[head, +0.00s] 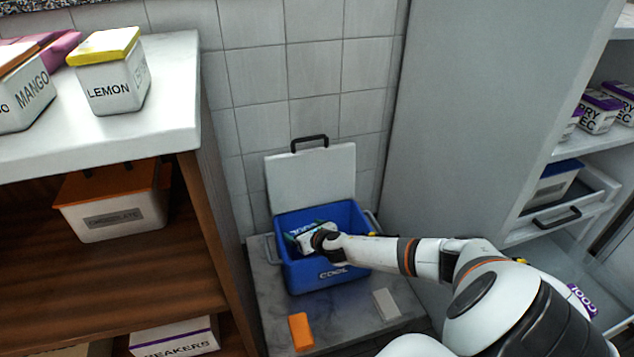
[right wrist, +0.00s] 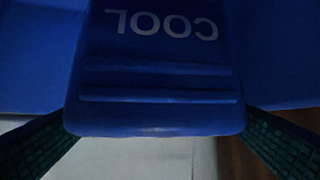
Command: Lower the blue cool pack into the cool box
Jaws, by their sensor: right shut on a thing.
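The blue cool box (head: 322,277), marked COOL, stands open on a grey slab, its pale lid (head: 312,180) upright behind. My right gripper (head: 322,238) is inside the box opening. In the right wrist view, the blue cool pack (right wrist: 155,115), with COOL upside down, sits between the textured fingers, which are shut on it. Blue surfaces, likely the box, show on both sides of it. In the head view, a whitish, dark-marked thing (head: 303,240) shows beside the gripper; I cannot tell if it is part of the pack. Whether the pack touches the box floor is hidden. My left gripper is out of view.
An orange block (head: 301,331) and a pale block (head: 386,304) lie on the slab (head: 345,318) before the box. A wooden shelf unit (head: 205,245) stands close on the left. A tall grey cabinet side (head: 470,110) rises on the right. The tiled wall is behind.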

